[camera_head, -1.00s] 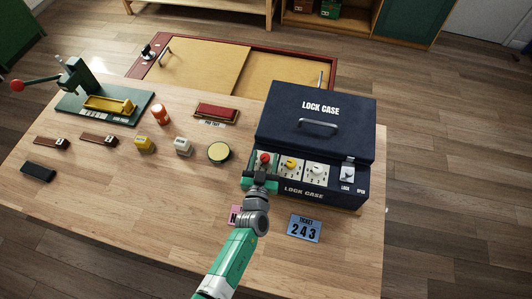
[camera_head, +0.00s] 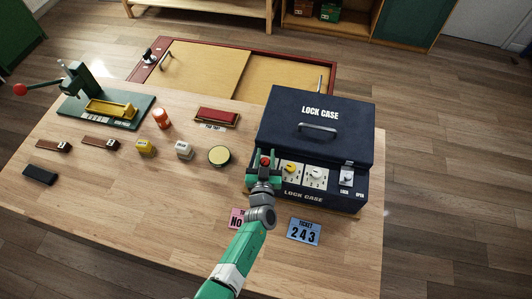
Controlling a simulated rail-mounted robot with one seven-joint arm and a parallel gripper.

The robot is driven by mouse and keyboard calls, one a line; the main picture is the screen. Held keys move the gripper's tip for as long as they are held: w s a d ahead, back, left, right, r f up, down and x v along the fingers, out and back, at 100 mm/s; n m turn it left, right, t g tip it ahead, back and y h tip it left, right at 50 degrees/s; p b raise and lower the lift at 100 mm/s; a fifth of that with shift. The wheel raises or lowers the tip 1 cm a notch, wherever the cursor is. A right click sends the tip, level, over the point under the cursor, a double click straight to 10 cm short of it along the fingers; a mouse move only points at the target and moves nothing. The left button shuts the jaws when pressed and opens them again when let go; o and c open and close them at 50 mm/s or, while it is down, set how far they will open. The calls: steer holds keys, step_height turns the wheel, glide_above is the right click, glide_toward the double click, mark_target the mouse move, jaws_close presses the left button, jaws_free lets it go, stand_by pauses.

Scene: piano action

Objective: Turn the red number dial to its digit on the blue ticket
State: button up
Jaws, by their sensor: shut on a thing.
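The navy lock case (camera_head: 308,196) stands on the right of the table, lid shut. On its front panel are the red number dial (camera_head: 265,160), a yellow dial (camera_head: 291,171) and a white dial (camera_head: 315,173). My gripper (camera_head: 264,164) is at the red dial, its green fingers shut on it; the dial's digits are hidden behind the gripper. The blue ticket (camera_head: 304,232) lies in front of the case and reads "TICKET 243". A pink ticket (camera_head: 237,217) lies beside it, partly hidden by my arm, with "NO" showing.
A lock lever (camera_head: 346,177) marked LOCK and OPEN is at the panel's right. A round tin (camera_head: 219,156), small blocks, stamps, an orange bottle (camera_head: 162,118) and a green press (camera_head: 100,108) stand to the left.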

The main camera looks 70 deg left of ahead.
steer(key=shift+n+g, duration=0.3)
steer(key=shift+g, duration=0.1)
steer(key=o, duration=0.9)
steer(key=shift+s, duration=0.1)
steer(key=shift+o, duration=0.2)
steer(key=shift+s+d+r, duration=0.1)
steer(key=shift+d, duration=0.3)
steer(key=p+v, duration=0.2)
steer(key=v, duration=0.5)
steer(key=shift+f, duration=0.2)
steer(key=shift+r, duration=0.1)
